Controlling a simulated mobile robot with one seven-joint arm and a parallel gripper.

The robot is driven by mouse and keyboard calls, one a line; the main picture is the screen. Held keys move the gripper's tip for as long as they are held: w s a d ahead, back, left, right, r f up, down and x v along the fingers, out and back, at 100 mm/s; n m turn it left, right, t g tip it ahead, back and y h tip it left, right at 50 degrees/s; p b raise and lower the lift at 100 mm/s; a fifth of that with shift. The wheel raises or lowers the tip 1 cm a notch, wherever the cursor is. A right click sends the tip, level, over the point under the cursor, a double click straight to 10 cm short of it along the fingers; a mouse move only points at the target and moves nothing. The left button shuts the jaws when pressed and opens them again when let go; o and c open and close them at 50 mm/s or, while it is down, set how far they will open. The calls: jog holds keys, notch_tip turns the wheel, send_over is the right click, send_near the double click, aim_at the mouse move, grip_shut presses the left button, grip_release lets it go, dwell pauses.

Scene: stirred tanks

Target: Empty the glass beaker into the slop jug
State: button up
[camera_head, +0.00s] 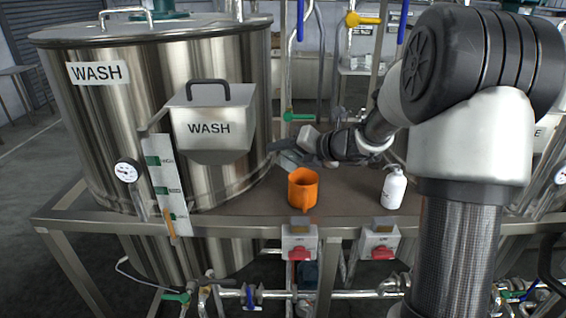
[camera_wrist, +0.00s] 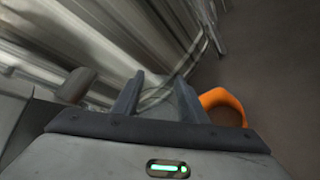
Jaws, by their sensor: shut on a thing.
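The slop jug appears to be the orange jug (camera_head: 303,190), standing upright on the brown bench top in the head view. Its orange rim also shows right of the fingers in the wrist view (camera_wrist: 222,98). My gripper (camera_head: 279,150) is behind and just above the jug, close to the tank wall. The gripper's two dark fingers (camera_wrist: 158,82) are shut on the glass beaker (camera_wrist: 160,100), which is clear and hard to make out. In the head view the beaker (camera_head: 291,158) is a pale patch by the fingers, partly hidden. Its tilt and contents cannot be told.
A large steel WASH tank (camera_head: 170,75) with a WASH box (camera_head: 212,125) on its side stands left of the gripper. A white bottle (camera_head: 394,187) stands right of the jug. Red switches (camera_head: 299,253) sit on the bench front. Pipes and valves rise behind.

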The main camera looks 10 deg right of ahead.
jog(key=shift+w+d+r+n+t+h+b, duration=0.15)
jog(key=shift+d+r+n+t+h+b, duration=0.5)
jog(key=shift+b, duration=1.65)
jog(key=shift+w+a+n+t+h+b, duration=0.1)
jog(key=shift+w+n+t+h+b, duration=0.2)
jog(key=shift+n+h+b, duration=1.4)
jog(key=shift+w+d+r+n+t+y+b, duration=0.1)
jog(key=shift+d+r+n+t+y+b, duration=0.3)
jog(key=shift+b, duration=2.55)
jog(key=shift+a, duration=0.1)
jog(key=shift+s+f+h, duration=0.1)
jog(key=shift+h, duration=0.15)
